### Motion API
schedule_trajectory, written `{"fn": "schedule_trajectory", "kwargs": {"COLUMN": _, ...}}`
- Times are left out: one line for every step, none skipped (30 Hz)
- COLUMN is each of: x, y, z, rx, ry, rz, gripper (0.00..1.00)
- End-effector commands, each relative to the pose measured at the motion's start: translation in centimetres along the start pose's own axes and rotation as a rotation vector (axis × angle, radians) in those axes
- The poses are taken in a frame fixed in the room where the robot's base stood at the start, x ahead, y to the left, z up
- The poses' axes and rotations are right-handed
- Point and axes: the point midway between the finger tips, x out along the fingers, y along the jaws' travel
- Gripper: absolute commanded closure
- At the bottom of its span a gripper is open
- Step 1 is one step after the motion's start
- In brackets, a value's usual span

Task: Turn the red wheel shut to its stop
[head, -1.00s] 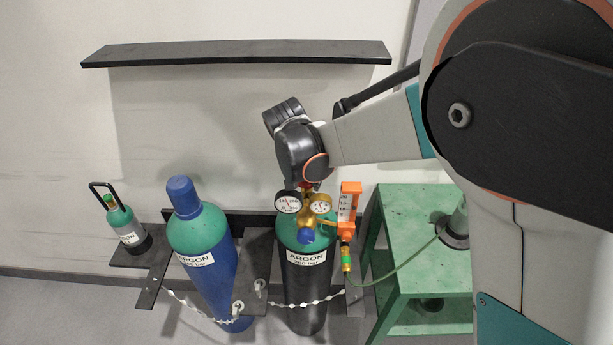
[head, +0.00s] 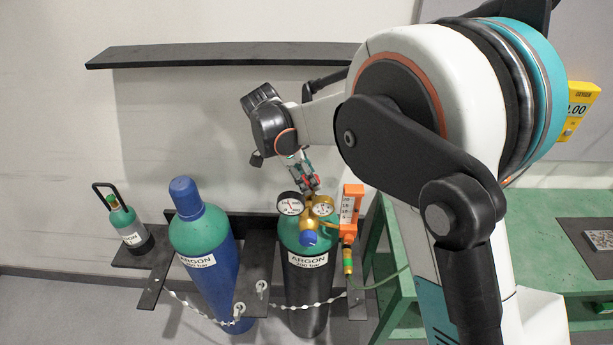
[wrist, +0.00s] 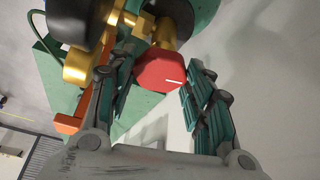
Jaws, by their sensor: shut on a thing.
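The red wheel (wrist: 160,70) sits on the brass valve of the black argon cylinder (head: 305,270) with the green shoulder. In the wrist view the wheel lies between my two fingers and bears a short white line on its face. In the head view my gripper (head: 302,172) reaches down from the upper left to the wheel (head: 311,183), which shows only as a small red patch, partly hidden by the fingers.
Two round gauges (head: 290,204) and an orange flowmeter (head: 351,205) crowd the valve's front and right. A blue argon cylinder (head: 208,270) stands to the left, a small cylinder (head: 130,230) farther left. A green bench (head: 530,280) is at right, a black shelf (head: 230,54) above.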

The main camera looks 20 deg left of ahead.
Motion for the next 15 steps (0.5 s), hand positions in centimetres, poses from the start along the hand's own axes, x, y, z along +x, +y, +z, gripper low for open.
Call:
{"fn": "schedule_trajectory", "kwargs": {"x": 0.0, "y": -0.14, "z": 0.06, "rx": 0.031, "ry": -0.001, "rz": 0.012, "gripper": 0.77}}
{"fn": "schedule_trajectory", "kwargs": {"x": -0.01, "y": -0.15, "z": 0.05, "rx": 0.051, "ry": -0.001, "rz": 0.021, "gripper": 0.77}}
{"fn": "schedule_trajectory", "kwargs": {"x": -0.03, "y": -0.16, "z": 0.03, "rx": 0.077, "ry": 0.0, "rz": 0.032, "gripper": 0.77}}
{"fn": "schedule_trajectory", "kwargs": {"x": -0.03, "y": -0.18, "z": 0.03, "rx": 0.095, "ry": -0.001, "rz": 0.039, "gripper": 0.77}}
{"fn": "schedule_trajectory", "kwargs": {"x": -0.03, "y": -0.21, "z": 0.03, "rx": 0.112, "ry": -0.001, "rz": 0.045, "gripper": 0.77}}
{"fn": "schedule_trajectory", "kwargs": {"x": -0.02, "y": -0.22, "z": 0.04, "rx": 0.133, "ry": -0.001, "rz": 0.055, "gripper": 0.77}}
{"fn": "schedule_trajectory", "kwargs": {"x": -0.01, "y": -0.23, "z": 0.04, "rx": 0.147, "ry": -0.001, "rz": 0.061, "gripper": 0.77}}
{"fn": "schedule_trajectory", "kwargs": {"x": 0.0, "y": -0.24, "z": 0.05, "rx": 0.161, "ry": -0.001, "rz": 0.067, "gripper": 0.77}}
{"fn": "schedule_trajectory", "kwargs": {"x": 0.0, "y": -0.26, "z": 0.05, "rx": 0.177, "ry": -0.002, "rz": 0.073, "gripper": 0.77}}
{"fn": "schedule_trajectory", "kwargs": {"x": 0.0, "y": -0.27, "z": 0.05, "rx": 0.189, "ry": -0.002, "rz": 0.077, "gripper": 0.77}}
{"fn": "schedule_trajectory", "kwargs": {"x": 0.0, "y": -0.27, "z": 0.05, "rx": 0.2, "ry": -0.002, "rz": 0.082, "gripper": 0.77}}
{"fn": "schedule_trajectory", "kwargs": {"x": -0.01, "y": -0.27, "z": 0.04, "rx": 0.211, "ry": -0.002, "rz": 0.087, "gripper": 0.77}}
{"fn": "schedule_trajectory", "kwargs": {"x": -0.01, "y": -0.27, "z": 0.04, "rx": 0.219, "ry": -0.002, "rz": 0.091, "gripper": 0.77}}
{"fn": "schedule_trajectory", "kwargs": {"x": -0.01, "y": -0.27, "z": 0.03, "rx": 0.227, "ry": -0.002, "rz": 0.094, "gripper": 0.77}}
{"fn": "schedule_trajectory", "kwargs": {"x": -0.01, "y": -0.28, "z": 0.03, "rx": 0.235, "ry": -0.002, "rz": 0.097, "gripper": 0.77}}
